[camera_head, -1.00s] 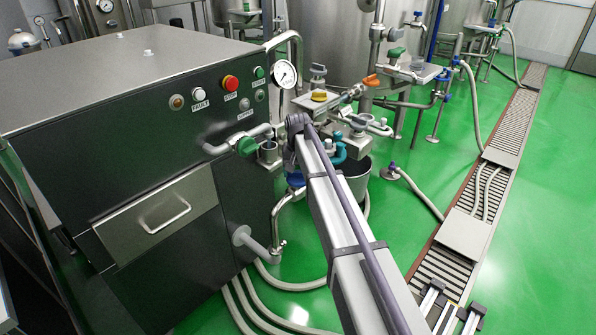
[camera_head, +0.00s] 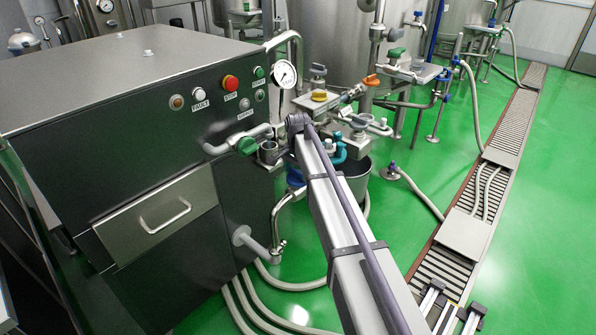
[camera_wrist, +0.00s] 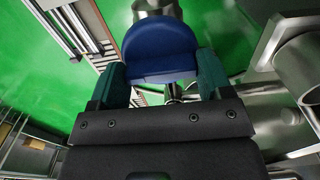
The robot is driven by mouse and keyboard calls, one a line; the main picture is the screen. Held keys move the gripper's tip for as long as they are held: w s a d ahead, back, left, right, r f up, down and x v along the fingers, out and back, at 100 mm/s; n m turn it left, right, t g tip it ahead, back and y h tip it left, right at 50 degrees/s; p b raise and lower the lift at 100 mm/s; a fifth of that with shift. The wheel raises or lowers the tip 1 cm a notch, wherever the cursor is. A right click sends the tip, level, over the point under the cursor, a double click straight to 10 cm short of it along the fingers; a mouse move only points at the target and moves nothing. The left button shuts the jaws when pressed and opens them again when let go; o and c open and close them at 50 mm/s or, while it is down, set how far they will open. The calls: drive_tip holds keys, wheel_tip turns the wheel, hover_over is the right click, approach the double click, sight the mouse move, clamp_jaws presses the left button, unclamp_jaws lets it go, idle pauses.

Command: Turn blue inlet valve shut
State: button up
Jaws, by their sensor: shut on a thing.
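The blue inlet valve's handle (camera_wrist: 160,48) is a rounded blue knob that fills the upper middle of the wrist view. My gripper (camera_wrist: 162,76) has one dark green finger on each side of it and is shut on it. In the head view, a blue part (camera_head: 295,176) shows just left of my arm, beside the dark machine's right side. My arm covers most of the area around it, and my fingers are hidden there.
A steel curved pipe (camera_head: 284,205) lies just below the blue part. Green floor (camera_head: 540,210) is open at right.

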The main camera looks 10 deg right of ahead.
sight(298, 171)
idle(0.4)
drive_tip(key=o, duration=0.9)
wheel_tip(298, 171, up, 11)
drive_tip(key=p, duration=1.1)
drive_tip(key=s+r+n+p, duration=0.3)
drive_tip(key=s, duration=0.8)
drive_tip(key=s+r+n+p, duration=0.4)
drive_tip(key=s, duration=0.7)
drive_tip(key=s+r+n+p, duration=0.3)
drive_tip(key=s+r+p, duration=0.1)
drive_tip(key=s, duration=0.7)
drive_tip(key=shift+s+d+n, duration=0.15)
drive_tip(key=shift+s+n, duration=0.15)
